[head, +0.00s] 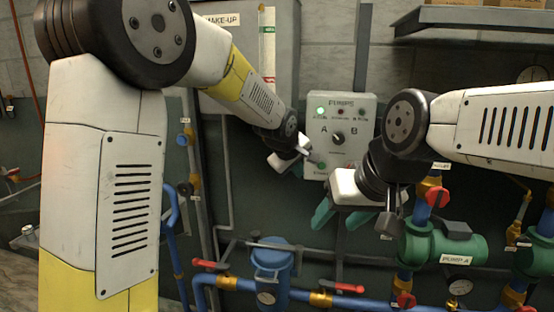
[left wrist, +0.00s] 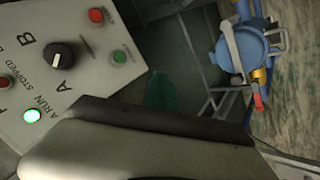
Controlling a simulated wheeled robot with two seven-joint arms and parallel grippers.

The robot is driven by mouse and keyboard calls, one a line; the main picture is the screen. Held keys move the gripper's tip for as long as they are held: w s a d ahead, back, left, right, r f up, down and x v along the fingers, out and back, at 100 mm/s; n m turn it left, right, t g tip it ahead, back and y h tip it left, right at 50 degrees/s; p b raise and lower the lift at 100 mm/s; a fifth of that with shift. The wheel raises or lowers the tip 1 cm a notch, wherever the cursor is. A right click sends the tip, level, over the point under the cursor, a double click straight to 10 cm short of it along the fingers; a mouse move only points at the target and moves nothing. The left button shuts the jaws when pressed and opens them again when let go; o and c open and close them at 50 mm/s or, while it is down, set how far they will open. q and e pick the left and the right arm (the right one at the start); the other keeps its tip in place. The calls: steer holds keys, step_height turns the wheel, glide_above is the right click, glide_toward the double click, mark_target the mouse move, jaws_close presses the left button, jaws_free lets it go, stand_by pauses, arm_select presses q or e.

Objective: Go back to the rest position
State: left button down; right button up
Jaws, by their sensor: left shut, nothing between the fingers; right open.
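My left gripper (head: 310,157) is shut and empty in front of the lower left of the grey PUMPS control box (head: 346,108). Its tips are close to the green button (head: 321,166); I cannot tell whether they touch. My right gripper (head: 353,220) is open and empty, lower, in front of the pipes below the box. The box has a black A/B knob (head: 338,138) and a lit green lamp (head: 321,110). The left wrist view shows the lit lamp (left wrist: 33,115), the knob (left wrist: 60,56), the green button (left wrist: 119,57) and a red button (left wrist: 97,15).
Blue pipes, a blue strainer (head: 272,263) and red valve handles (head: 349,288) run along the bottom. A green pump (head: 440,247) stands at the right, below my right forearm. A grey shelf (head: 480,17) juts out at the upper right.

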arm_select(q)
steer(key=s+a+r+m, duration=0.1)
steer(key=s+a+r, duration=0.15)
steer(key=a, duration=0.25)
steer(key=s+a+r, duration=0.1)
steer(key=s+a, duration=0.2)
steer(key=a, duration=0.2)
steer(key=s+a+m+y, duration=0.1)
steer(key=s+a+m, duration=0.2)
steer(key=s+a, duration=0.4)
steer(key=s+a+m+g, duration=0.1)
steer(key=s+a, duration=0.7)
steer(key=s, duration=0.8)
steer(key=shift+s+a+f+m+y, duration=0.2)
steer(key=shift+s+m+y, duration=0.2)
steer(key=shift+m, duration=0.5)
